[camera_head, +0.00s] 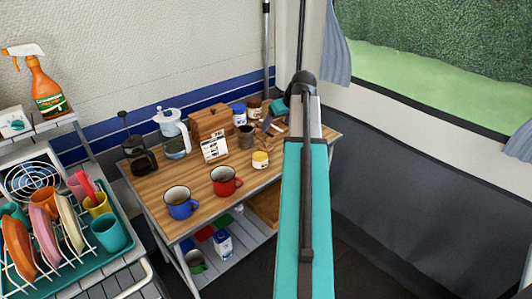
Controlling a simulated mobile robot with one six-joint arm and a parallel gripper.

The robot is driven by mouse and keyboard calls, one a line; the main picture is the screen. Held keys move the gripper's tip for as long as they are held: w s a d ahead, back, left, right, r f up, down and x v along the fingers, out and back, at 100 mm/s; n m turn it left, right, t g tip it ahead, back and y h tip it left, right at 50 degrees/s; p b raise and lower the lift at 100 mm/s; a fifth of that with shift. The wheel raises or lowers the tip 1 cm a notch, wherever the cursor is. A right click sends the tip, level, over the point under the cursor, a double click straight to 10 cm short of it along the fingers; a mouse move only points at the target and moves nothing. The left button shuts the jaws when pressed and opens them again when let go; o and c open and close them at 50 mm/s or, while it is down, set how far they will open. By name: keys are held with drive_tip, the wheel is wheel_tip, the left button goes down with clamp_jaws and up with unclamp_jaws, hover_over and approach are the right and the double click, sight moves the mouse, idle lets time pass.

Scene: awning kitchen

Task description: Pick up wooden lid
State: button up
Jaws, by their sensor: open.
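My arm comes up from the bottom and bends over toward the back right of the wooden table. My gripper (268,124) is small and partly hidden there, low over the tabletop near the jars. It looks open, and nothing shows between its fingers. Small brown wooden pieces (262,140) lie close by it. I cannot tell for sure which of them is the wooden lid, or whether the gripper touches it. A grey cup (246,136) stands just left of the gripper.
A dish rack (75,258) stands at left.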

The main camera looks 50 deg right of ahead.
wheel_tip(320, 180, down, 3)
drive_tip(key=shift+d+r+b, duration=0.1)
drive_tip(key=shift+b, duration=0.85)
approach(267, 145)
drive_tip(key=x, duration=0.3)
drive_tip(key=shift+w+d+f+p, duration=0.2)
drive_tip(key=shift+w+f+p, duration=0.05)
drive_tip(key=shift+w+p, duration=0.1)
drive_tip(key=shift+f, duration=0.1)
drive_tip(key=shift+p+x, duration=0.35)
drive_tip(key=shift+x, duration=2.2)
drive_tip(key=shift+a, duration=0.1)
